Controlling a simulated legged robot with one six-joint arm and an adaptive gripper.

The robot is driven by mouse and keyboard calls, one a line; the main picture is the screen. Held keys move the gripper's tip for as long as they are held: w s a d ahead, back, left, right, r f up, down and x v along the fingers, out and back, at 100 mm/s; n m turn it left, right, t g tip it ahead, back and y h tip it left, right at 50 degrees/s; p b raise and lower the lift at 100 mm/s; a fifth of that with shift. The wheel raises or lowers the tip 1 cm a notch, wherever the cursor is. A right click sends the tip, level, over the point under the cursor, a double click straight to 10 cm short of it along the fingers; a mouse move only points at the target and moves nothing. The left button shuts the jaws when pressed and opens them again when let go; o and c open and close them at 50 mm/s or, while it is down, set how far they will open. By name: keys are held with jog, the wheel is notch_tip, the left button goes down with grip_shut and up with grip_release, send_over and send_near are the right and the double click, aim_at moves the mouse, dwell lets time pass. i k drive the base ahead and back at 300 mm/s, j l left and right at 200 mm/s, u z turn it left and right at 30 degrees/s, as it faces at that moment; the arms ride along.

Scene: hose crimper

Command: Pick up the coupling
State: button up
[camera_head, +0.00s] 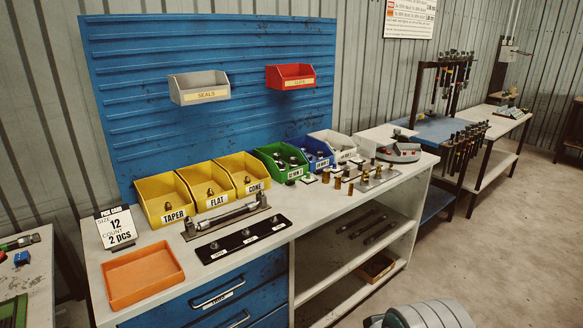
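Which fitting is the coupling is not clear from this view. Brass-coloured fittings lie in three yellow bins labelled TAPER (168,203), FLAT (211,188) and CONE (246,175). A black strip (262,236) on the bench front carries three small fittings in a row. Small dark fittings lie in a green bin (279,162) and a blue bin (311,153). Several brass and dark pieces (338,183) stand upright to the right. My gripper is not in view; a grey rounded part, probably of my arm, shows at the bottom edge.
An empty orange tray (142,274) sits at the bench's front left, near a card (116,227) reading size 12, count 2 pcs. A metal fixture (226,217) lies behind the black strip. Seals (199,88) and clips (290,77) bins hang on the blue panel. Floor at right is clear.

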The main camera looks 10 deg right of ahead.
aim_at(293, 164)
jog(key=i+l+u, duration=0.25)
jog(key=i+l, duration=0.3)
jog(key=i+l+u, duration=0.25)
jog(key=i+l, duration=0.25)
jog(key=l, duration=0.2)
jog(key=i+l+u, duration=0.15)
jog(key=l, duration=0.2)
jog(key=i+l+u, duration=0.1)
jog(key=i+l, duration=0.15)
jog(key=l, duration=0.15)
jog(key=i+l+u, duration=0.15)
jog(key=l, duration=0.25)
jog(key=i+l+u, duration=0.1)
jog(key=i+l, duration=0.15)
jog(key=l, duration=0.2)
